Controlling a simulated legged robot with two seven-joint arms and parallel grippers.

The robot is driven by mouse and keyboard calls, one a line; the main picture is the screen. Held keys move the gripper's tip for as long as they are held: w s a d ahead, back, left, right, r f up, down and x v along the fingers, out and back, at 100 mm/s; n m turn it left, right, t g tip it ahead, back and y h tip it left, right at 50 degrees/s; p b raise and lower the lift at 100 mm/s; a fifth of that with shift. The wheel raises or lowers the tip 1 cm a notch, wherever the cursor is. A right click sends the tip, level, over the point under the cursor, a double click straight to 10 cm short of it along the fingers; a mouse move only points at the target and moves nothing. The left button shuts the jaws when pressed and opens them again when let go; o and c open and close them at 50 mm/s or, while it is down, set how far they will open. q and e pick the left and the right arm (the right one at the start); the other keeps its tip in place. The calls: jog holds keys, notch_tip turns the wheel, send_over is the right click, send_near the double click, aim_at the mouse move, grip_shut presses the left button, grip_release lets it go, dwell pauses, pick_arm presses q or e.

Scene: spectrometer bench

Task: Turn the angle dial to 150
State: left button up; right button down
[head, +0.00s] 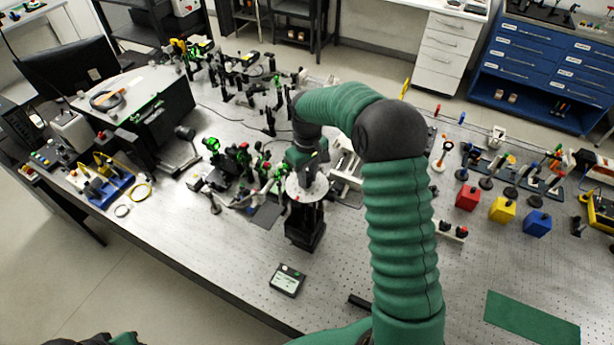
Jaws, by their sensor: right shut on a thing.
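The angle dial (297,193) is a pale round disc with markings on its edge, lying flat on top of a black stand (304,228) near the middle of the bench. My right arm arches over from the lower right, and my right gripper (309,166) points down at the middle of the disc. It is shut on the dial's knob, which the gripper mostly hides. The scale is too small to read from here. Only a bit of my left arm shows at the bottom left edge; its gripper is out of the picture.
Several optical mounts (240,160) crowd the bench left of the dial. A small control box (287,280) lies in front of the stand. Red (467,196), yellow (502,209) and blue (537,223) blocks stand at the right. The bench front around the control box is clear.

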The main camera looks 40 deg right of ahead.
jog(key=m, duration=0.8)
jog(key=shift+a, duration=0.1)
jog(key=m, duration=0.4)
jog(key=shift+w+m+p, duration=0.15)
jog(key=shift+m+p, duration=0.2)
jog(key=shift+m, duration=1.85)
jog(key=c, duration=1.2)
grip_release()
